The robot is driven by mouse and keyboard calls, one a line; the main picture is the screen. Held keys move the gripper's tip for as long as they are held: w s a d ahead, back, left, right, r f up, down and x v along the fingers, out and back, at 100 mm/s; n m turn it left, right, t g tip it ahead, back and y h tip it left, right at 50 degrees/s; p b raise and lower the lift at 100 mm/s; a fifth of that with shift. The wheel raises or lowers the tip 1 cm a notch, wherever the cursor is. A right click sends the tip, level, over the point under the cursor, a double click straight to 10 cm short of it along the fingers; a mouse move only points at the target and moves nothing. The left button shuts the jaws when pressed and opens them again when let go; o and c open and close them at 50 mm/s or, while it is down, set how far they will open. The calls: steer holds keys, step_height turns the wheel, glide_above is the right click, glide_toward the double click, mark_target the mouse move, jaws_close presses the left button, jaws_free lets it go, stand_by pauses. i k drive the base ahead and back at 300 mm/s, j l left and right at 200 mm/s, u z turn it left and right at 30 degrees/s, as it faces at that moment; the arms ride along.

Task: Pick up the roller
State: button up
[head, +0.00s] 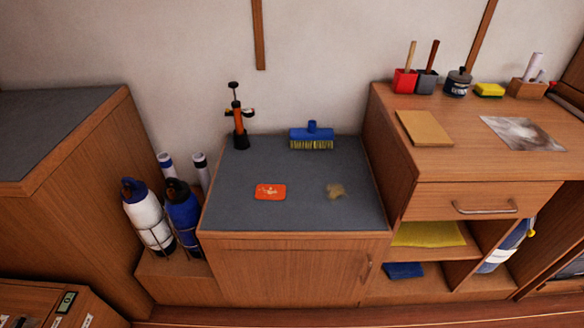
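I cannot make out a thing that is clearly a roller. On the grey top of the low middle cabinet (300,207) stands an upright black and orange tool (238,122), at the back left. A blue brush (312,136) with yellow bristles is at the back, near the wall. My gripper is not in view.
Two bottles, white (147,216) and blue (184,215), stand in wire holders beside white rolls (201,170). The higher right cabinet (470,166) holds pots, a yellow sponge (489,90) and a tan board (424,128). The grey top is mostly clear.

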mark_target(436, 44)
steer(key=i+l+u, duration=0.2)
steer(key=i+l, duration=0.15)
steer(key=l, duration=0.25)
steer(key=i+l+u, duration=0.2)
steer(key=i+l, duration=0.15)
steer(key=l, duration=0.3)
